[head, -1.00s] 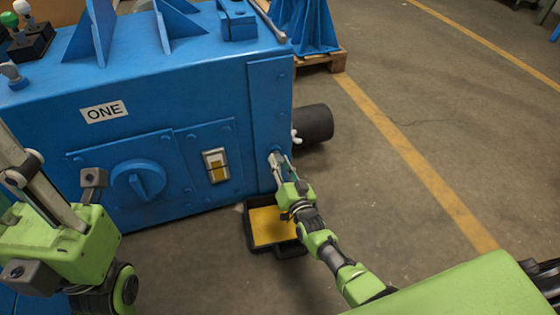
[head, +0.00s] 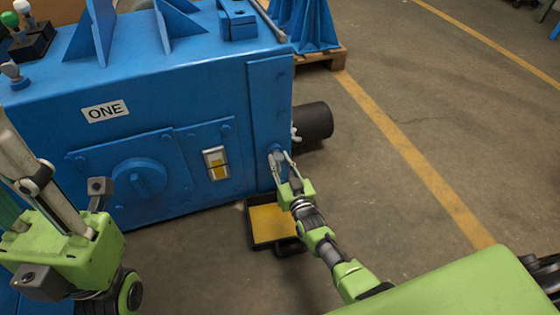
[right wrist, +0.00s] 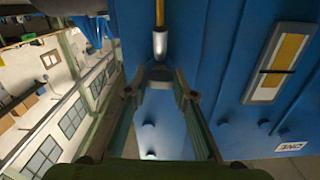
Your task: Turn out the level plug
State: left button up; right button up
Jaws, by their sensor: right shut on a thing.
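The blue gearbox-like casing (head: 60,110) carries a narrow panel (head: 268,95) at its right end. My right gripper (head: 279,155) is at the lower part of this panel, its fingers closed around a small round grey plug. In the right wrist view the plug (right wrist: 159,74) sits between the fingertips (right wrist: 159,88) against the blue face; its seating is partly hidden. A metal spout (right wrist: 160,44) with a yellow strand shows just beyond it. My left arm is at the left of the head view; its fingers cannot be made out clearly.
A black tray (head: 289,249) with yellow liquid stands on the floor below the panel. A dark cylinder (head: 314,121) juts out right.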

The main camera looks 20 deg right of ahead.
jog(key=shift+w+r, duration=0.1)
jog(key=shift+r, duration=0.05)
jog(key=o, duration=1)
jog(key=shift+o, duration=0.6)
jog(key=s, duration=1.2)
jog(key=shift+d, duration=0.2)
